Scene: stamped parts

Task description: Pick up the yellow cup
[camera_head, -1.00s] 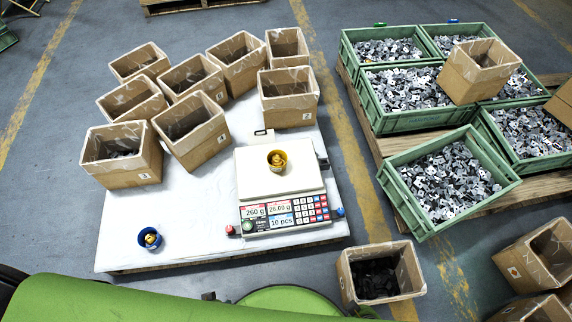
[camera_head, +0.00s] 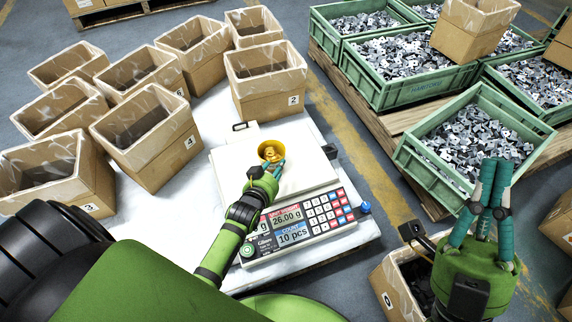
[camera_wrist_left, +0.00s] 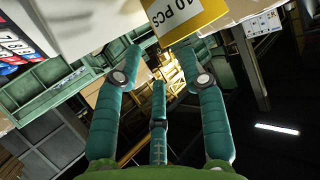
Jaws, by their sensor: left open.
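The yellow cup (camera_head: 271,151) stands on the pale pan of the scale (camera_head: 226,170) in the head view, with small brass-coloured pieces inside. My left gripper (camera_head: 270,169) is open at the near side of the cup, its fingers overlapping the cup's front edge. I cannot tell whether they touch it. My right gripper (camera_head: 494,170) is at the right, fingers upward and near each other, apart from the cup.
Several cardboard boxes (camera_head: 265,92) stand behind and left of the scale. Green crates of metal parts (camera_head: 420,90) stand on a pallet at the right. An open box (camera_head: 392,290) is below my right gripper.

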